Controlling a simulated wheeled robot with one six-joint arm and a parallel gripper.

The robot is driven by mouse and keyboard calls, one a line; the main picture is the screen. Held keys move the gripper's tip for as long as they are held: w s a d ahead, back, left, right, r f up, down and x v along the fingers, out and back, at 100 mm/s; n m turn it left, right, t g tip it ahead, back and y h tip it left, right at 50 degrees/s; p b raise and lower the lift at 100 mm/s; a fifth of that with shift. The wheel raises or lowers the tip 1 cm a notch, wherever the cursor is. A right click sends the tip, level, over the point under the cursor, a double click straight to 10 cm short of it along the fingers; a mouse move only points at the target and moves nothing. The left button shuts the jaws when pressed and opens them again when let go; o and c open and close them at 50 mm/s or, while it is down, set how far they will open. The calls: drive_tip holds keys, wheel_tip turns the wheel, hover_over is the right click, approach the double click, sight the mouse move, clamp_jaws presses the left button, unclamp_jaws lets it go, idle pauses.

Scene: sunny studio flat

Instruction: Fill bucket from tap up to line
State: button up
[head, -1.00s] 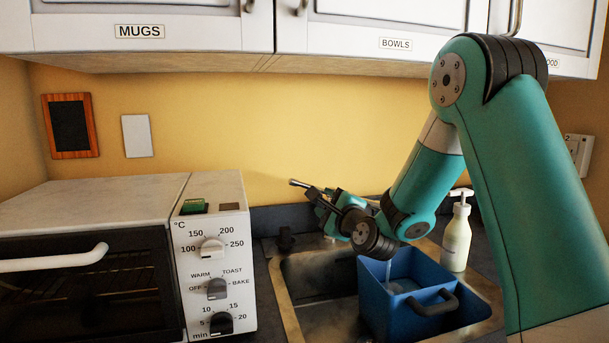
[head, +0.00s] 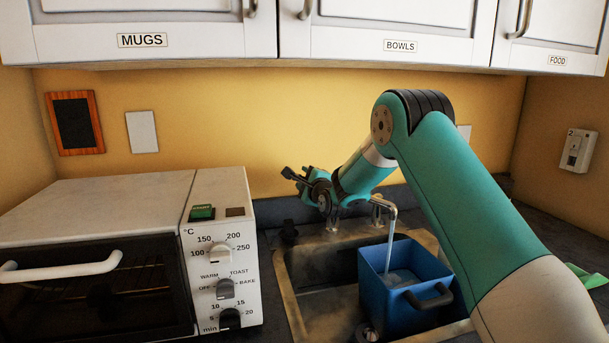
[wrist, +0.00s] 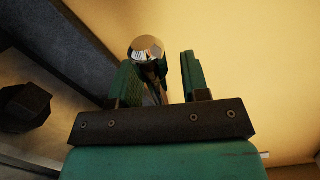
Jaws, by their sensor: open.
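The blue bucket (head: 376,300) stands upright in the sink, its dark handle facing me. The tap spout (head: 384,203) is above it and a stream of water (head: 389,245) runs into the bucket. Some water shows inside; I cannot make out a fill line. My gripper (head: 297,178) is near the wall, up and left of the spout, with its jaws open. In the wrist view, a shiny round metal knob (wrist: 148,48) shows between or just beyond the gripper's fingers (wrist: 160,75). I cannot tell whether they touch it.
The metal sink (head: 297,290) has free room left of the bucket. A toaster oven (head: 222,260) stands left of the sink. White cupboards (head: 400,25) hang above. A green cloth (head: 588,280) lies on the right counter.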

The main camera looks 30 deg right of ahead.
drive_tip(key=shift+w, duration=0.5)
clamp_jaws()
drive_tip(key=n+b, duration=0.1)
drive_tip(key=f+b, duration=0.1)
drive_tip(key=b, duration=0.1)
drive_tip(key=shift+a+f+n, duration=0.2)
drive_tip(key=shift+f+n, duration=0.05)
drive_tip(key=shift+n, duration=0.15)
unclamp_jaws()
